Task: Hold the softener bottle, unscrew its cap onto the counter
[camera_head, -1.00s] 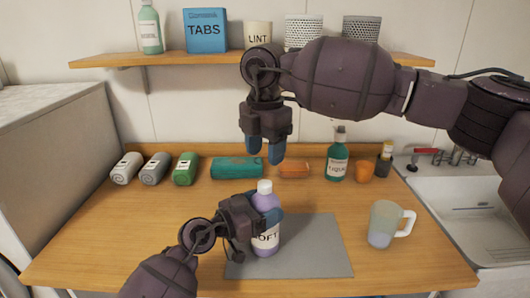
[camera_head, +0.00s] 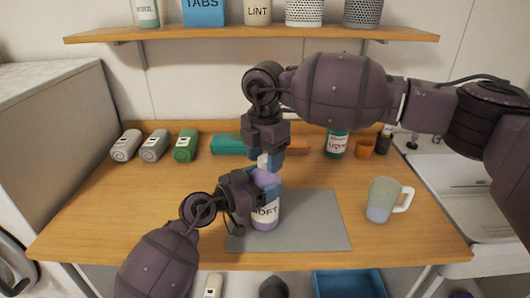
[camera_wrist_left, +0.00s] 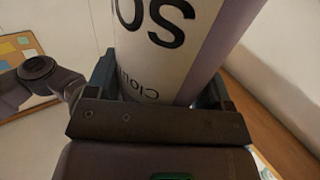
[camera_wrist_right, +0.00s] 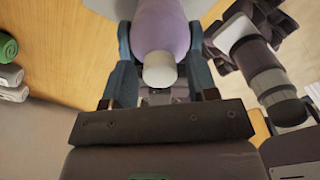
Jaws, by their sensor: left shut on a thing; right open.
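The softener bottle (camera_head: 265,214), lilac with a white label, stands upright on the grey mat (camera_head: 315,232) on the counter. Its white cap (camera_head: 263,161) is on top and also shows in the right wrist view (camera_wrist_right: 160,70). My left gripper (camera_head: 262,190) is shut around the bottle's upper body; the label fills the left wrist view (camera_wrist_left: 165,50). My right gripper (camera_head: 266,158) points down from above, open, with its fingers on either side of the cap. In the right wrist view (camera_wrist_right: 160,85) a gap shows between each finger and the cap.
A frosted mug (camera_head: 382,200) stands right of the mat. Rolled towels (camera_head: 155,146), a teal pack (camera_head: 227,144), a green bottle (camera_head: 336,144) and an orange cup (camera_head: 365,147) line the back. A shelf (camera_head: 220,35) hangs above. The counter's left front is clear.

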